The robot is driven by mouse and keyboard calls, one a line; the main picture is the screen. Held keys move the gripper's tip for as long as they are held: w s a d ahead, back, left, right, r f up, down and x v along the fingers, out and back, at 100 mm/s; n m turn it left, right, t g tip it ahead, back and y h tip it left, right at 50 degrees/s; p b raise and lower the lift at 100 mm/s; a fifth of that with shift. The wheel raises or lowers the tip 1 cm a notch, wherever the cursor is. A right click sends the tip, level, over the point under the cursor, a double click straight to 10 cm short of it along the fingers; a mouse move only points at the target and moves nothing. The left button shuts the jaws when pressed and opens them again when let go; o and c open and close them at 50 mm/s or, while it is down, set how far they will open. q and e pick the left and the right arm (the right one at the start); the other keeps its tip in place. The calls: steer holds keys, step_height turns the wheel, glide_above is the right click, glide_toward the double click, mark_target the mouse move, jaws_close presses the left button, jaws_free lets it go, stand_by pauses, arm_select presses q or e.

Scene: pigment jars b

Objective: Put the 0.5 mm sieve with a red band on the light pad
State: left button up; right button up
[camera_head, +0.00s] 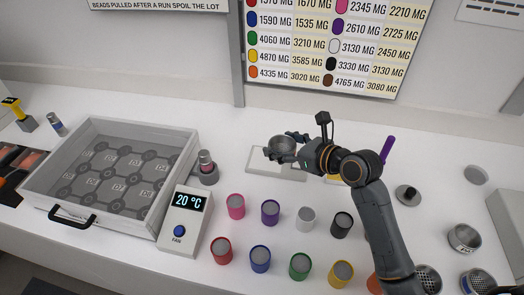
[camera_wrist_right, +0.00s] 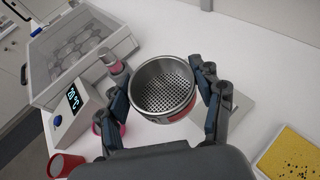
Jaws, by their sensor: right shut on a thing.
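My right gripper (camera_head: 284,149) is shut on a round metal sieve (camera_head: 281,145). In the right wrist view the sieve (camera_wrist_right: 164,88) sits between the two fingers (camera_wrist_right: 165,95), its perforated mesh facing the camera. Part of a red band shows on its lower side; any size marking cannot be read. The light pad (camera_head: 262,170), a pale flat plate, lies beneath the sieve and gripper in the head view, partly hidden by them. The sieve looks held above the pad, though the gap is hard to judge. My left gripper is not in view.
A grey cylinder with a pink-red label (camera_head: 206,168) stands left of the pad. Several coloured jars, such as the pink one (camera_head: 236,206), stand in front. A temperature box (camera_head: 185,222) and a large tray (camera_head: 185,140) lie left. Other sieves (camera_head: 464,239) are at the right.

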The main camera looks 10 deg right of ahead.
mark_target(279, 139)
steer(key=w, duration=0.1)
steer(key=w+f, duration=0.1)
steer(key=w, duration=0.2)
steer(key=shift+w+a+f, duration=0.15)
steer(key=shift+a+f, duration=0.2)
steer(key=w+f, duration=0.1)
steer(key=f, duration=0.1)
steer(key=w+f, duration=0.2)
steer(key=w+a+f, duration=0.1)
steer(key=f, duration=0.1)
steer(key=shift+w, duration=0.3)
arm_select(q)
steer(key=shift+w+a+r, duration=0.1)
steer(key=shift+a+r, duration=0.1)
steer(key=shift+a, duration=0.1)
arm_select(e)
steer(key=shift+w+f, duration=0.1)
steer(key=shift+f, duration=1.5)
steer(key=shift+a, duration=0.1)
steer(key=o, duration=1.2)
steer(key=shift+f, duration=0.15)
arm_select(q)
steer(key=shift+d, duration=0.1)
